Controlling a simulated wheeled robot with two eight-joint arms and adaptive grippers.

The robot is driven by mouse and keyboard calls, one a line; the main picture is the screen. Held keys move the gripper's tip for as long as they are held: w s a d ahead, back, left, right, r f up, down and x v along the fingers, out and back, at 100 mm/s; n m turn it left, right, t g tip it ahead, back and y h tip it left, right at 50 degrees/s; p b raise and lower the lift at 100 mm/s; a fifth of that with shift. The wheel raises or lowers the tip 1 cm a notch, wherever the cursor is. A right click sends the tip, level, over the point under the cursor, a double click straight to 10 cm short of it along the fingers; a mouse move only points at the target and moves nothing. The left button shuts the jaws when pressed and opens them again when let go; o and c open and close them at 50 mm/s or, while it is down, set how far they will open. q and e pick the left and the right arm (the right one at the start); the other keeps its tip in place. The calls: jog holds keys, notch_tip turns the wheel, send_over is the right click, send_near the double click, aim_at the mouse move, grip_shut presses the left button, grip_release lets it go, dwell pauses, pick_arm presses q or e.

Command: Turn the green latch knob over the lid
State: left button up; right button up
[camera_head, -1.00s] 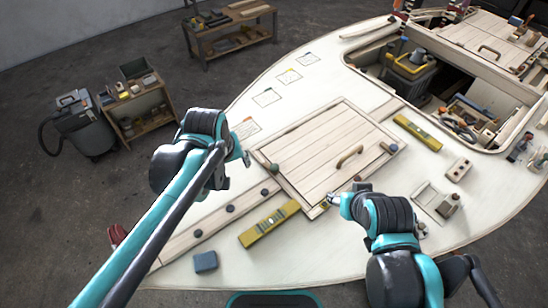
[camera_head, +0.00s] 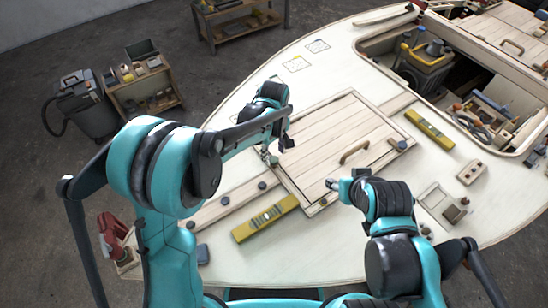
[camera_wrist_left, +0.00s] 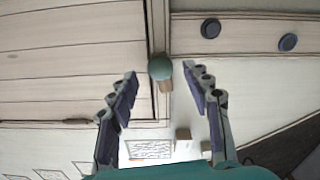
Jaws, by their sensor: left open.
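The green latch knob (camera_head: 273,160) sits at the left corner of the closed plank lid (camera_head: 325,140), by the lid's frame. In the left wrist view the round green knob (camera_wrist_left: 160,68) shows between the fingertips, with a short tan piece beside it. My left gripper (camera_head: 278,148) is at the knob in the head view. In the left wrist view its two fingers (camera_wrist_left: 159,72) are spread apart on either side of the knob, with gaps visible. My right gripper (camera_head: 332,184) is at the lid's near edge; its jaws are too small to judge.
A wooden handle (camera_head: 355,151) stands on the lid. A yellow level (camera_head: 265,218) lies in front, another yellow level (camera_head: 430,129) beyond the lid. Dark round knobs (camera_head: 224,200) line the plank at left. An open hatch with tools (camera_head: 480,118) is at the right.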

pick_arm(q)
jog(key=shift+f, duration=1.05)
grip_shut()
